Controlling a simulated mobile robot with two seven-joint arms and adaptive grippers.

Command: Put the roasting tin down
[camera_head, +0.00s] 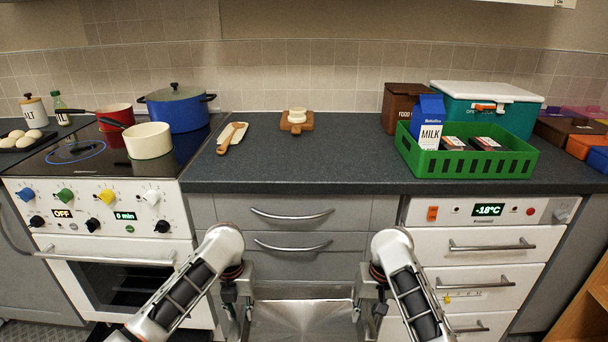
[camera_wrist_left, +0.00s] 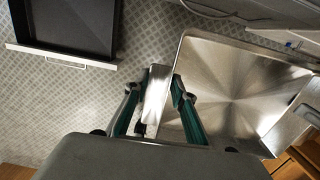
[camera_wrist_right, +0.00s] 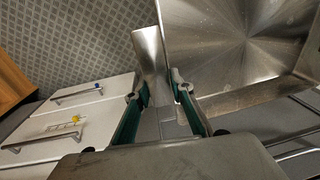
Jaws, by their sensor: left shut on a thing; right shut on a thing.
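The roasting tin (camera_head: 302,318) is a shiny, empty metal pan at the bottom middle of the head view, in front of the grey drawers and below the worktop. My left gripper (camera_head: 240,308) is shut on its left handle. My right gripper (camera_head: 367,308) is shut on its right handle. The tin's bare inside shows in the left wrist view (camera_wrist_left: 232,95) and the right wrist view (camera_wrist_right: 235,45). The near part of the tin is cut off in the head view.
The dark worktop (camera_head: 320,165) is clear in the middle. A wooden board (camera_head: 308,123) and a spoon rest (camera_head: 232,136) lie towards its back and left. A green crate (camera_head: 460,166) stands at right. Pots, including a cream one (camera_head: 148,142), stand on the hob at left.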

